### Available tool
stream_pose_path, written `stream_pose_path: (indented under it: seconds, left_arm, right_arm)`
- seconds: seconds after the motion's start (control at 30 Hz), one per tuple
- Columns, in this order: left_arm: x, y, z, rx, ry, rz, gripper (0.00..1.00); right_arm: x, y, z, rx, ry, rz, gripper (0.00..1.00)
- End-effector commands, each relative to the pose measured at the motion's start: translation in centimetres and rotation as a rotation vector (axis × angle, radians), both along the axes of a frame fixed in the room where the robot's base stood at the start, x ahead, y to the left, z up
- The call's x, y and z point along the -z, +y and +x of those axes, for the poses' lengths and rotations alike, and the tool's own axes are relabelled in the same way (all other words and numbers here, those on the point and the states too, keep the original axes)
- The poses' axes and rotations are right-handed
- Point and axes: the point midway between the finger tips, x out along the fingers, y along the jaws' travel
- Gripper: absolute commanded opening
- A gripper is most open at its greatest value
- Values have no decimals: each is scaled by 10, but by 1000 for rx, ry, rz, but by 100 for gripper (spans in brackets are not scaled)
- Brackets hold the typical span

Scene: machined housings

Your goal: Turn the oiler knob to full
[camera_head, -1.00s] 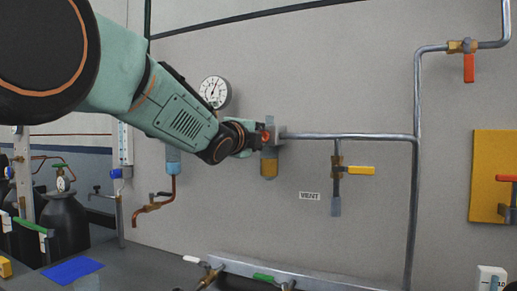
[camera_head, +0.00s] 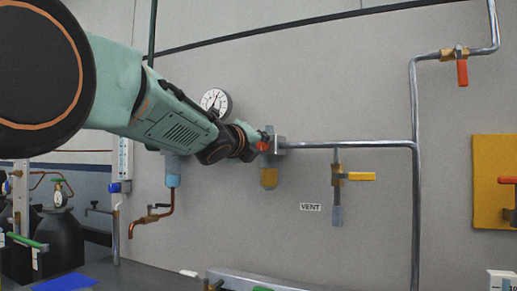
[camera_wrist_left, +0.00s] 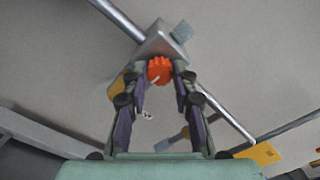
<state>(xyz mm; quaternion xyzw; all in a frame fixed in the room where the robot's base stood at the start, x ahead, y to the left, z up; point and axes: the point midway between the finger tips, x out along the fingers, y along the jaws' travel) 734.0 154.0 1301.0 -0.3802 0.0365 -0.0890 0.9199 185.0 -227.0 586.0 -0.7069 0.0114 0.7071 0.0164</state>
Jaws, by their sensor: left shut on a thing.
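The oiler is a grey metal block (camera_head: 278,146) on the wall pipe with a yellow-amber bowl (camera_head: 268,178) below it. Its orange-red knob (camera_head: 263,142) faces my left gripper (camera_head: 258,145). In the left wrist view the ribbed knob (camera_wrist_left: 160,70) sits between the two fingertips of my left gripper (camera_wrist_left: 160,82), which is shut on it. The grey block (camera_wrist_left: 163,42) is just beyond the knob. The fingers partly hide the knob in the head view. My right gripper is in neither view.
A round gauge (camera_head: 216,102) is on the wall behind the left arm. A red-handled valve (camera_head: 462,72) is at upper right. Dark cylinders (camera_head: 62,236) stand at lower left.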

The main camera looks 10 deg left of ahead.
Motion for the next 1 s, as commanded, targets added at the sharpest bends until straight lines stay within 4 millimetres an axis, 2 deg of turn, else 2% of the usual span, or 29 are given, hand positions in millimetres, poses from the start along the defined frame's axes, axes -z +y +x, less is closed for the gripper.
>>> stream_pose_path:
  seconds: [0.47,0.5,0.77,1.0]
  left_arm:
    - [2,0,0,-1,2,17,0]
    - [2,0,0,-1,2,17,28]
    - [1,0,0,0,0,14,50]
    - [1,0,0,0,-1,14,50]
  right_arm:
    - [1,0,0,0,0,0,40]
    - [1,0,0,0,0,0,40]
    - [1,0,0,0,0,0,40]
    - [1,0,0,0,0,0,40]
